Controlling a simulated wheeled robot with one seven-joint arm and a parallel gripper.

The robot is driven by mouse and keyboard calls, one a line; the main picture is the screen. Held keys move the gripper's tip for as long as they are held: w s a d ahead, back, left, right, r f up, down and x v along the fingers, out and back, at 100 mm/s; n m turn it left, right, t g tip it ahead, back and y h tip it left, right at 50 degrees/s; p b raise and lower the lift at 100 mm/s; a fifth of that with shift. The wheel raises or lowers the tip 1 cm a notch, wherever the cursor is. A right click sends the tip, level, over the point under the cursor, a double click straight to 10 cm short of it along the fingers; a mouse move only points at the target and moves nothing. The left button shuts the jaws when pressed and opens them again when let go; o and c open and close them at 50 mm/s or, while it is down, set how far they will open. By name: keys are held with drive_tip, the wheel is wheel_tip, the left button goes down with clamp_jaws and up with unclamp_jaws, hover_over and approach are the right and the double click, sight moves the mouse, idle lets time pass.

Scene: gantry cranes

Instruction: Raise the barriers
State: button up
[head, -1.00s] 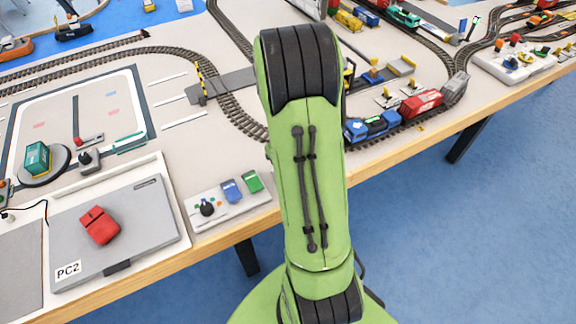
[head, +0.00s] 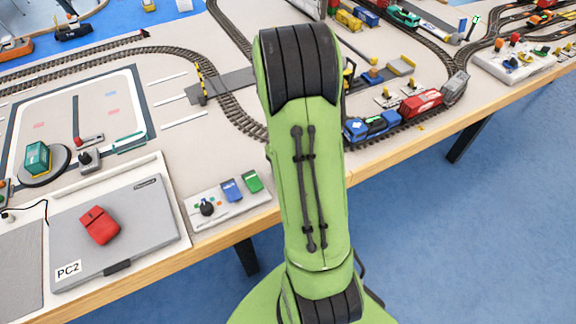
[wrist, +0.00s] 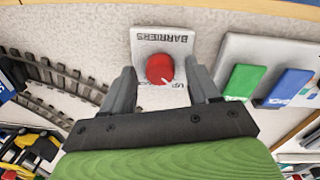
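A red round knob (wrist: 160,68) with a white pointer mark sits on a white plate (wrist: 150,42) labelled BARRIERS, with UP partly visible, in the wrist view. My gripper (wrist: 161,80) is open, its two grey fingers on either side of the knob with gaps visible. The knob and gripper are hidden behind my arm in the head view. A yellow-and-black striped barrier (head: 202,82) stands by the grey road crossing the track; I cannot tell whether it is raised or lowered. Another yellow-black piece (head: 349,76) shows partly behind my arm.
Next to the knob plate is a grey panel (wrist: 262,50) with a green block (wrist: 243,82) and a blue block (wrist: 289,88). Curved track (wrist: 50,80) lies at the left of the wrist view. A blue locomotive with red wagon (head: 421,103) stands right of my arm.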

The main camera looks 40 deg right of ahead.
wheel_tip(320, 180, up, 16)
drive_tip(key=p, duration=0.5)
drive_tip(key=shift+a, duration=0.45)
drive_tip(key=shift+f, duration=0.15)
drive_tip(key=s+a+r+t+p, duration=0.2)
drive_tip(key=a+r+p, duration=0.2)
drive_tip(key=a+r, duration=0.6)
drive_tip(key=s+a+r+t+p, duration=0.2)
drive_tip(key=s+a+r, duration=0.3)
drive_tip(key=s+a, duration=0.4)
drive_tip(key=shift+s+a+r+n+t+y, duration=0.15)
drive_tip(key=shift+s+r+n+t+y, duration=0.15)
drive_tip(key=shift+t, duration=0.5)
